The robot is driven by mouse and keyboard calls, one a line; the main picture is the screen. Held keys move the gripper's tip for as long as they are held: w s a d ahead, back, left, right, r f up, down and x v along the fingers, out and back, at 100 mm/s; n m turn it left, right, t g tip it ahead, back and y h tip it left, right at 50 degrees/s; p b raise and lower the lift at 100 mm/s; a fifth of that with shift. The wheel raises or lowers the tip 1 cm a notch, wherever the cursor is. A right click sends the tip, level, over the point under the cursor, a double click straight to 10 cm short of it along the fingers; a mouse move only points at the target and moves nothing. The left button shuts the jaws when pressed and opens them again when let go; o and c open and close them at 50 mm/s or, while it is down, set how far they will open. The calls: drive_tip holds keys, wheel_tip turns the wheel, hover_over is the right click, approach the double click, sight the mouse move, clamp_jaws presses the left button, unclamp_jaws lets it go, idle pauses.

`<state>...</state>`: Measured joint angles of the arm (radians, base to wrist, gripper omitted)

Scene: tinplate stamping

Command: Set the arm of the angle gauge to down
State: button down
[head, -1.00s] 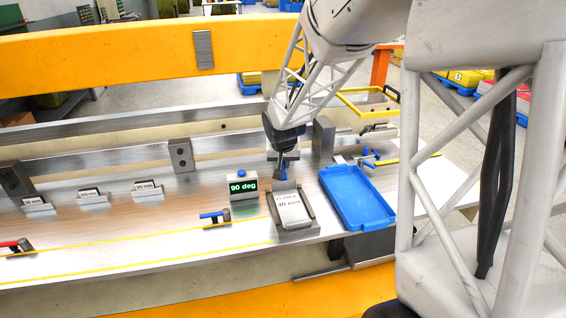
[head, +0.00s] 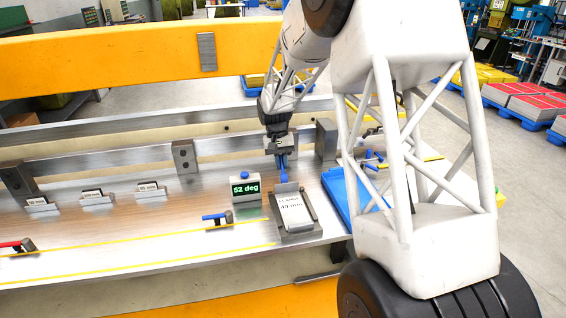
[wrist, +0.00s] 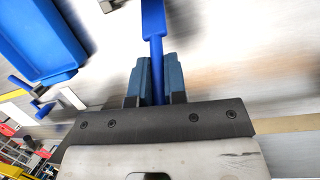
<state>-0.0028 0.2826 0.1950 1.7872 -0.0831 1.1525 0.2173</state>
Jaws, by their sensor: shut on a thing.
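The display box (head: 245,190) of the angle gauge stands left of the clamp block and reads "52 deg" in green. It has a blue knob on top. My gripper (head: 282,152) is at the back of the bench, right of the display. In the wrist view my gripper (wrist: 157,88) is shut on a blue bar (wrist: 155,50), which looks like the gauge arm. The bar runs away from the fingers and widens at its far end. The gauge's pivot is hard to make out behind my gripper.
A clamp block with a labelled plate (head: 292,210) stands just in front of my gripper. A blue tray (head: 338,185) is to the right, partly hidden by my arm. Small labelled blocks (head: 97,198) and a blue-handled clamp (head: 217,220) are to the left.

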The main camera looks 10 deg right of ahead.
drive_tip(key=w+f+g, duration=0.1)
drive_tip(key=f+g, duration=0.1)
drive_tip(key=g, duration=0.1)
drive_tip(key=shift+w+f, duration=0.15)
drive_tip(key=shift+w, duration=0.25)
drive_tip(key=shift+w+f+g, duration=0.2)
drive_tip(key=shift+f+g, duration=0.4)
drive_tip(key=shift+g, duration=0.4)
drive_tip(key=c, duration=1.2)
unclamp_jaws()
drive_tip(key=shift+o, duration=0.2)
drive_tip(key=v, duration=0.7)
drive_tip(key=shift+w+r, duration=0.25)
drive_tip(key=shift+r, duration=0.1)
drive_tip(key=shift+a, duration=0.1)
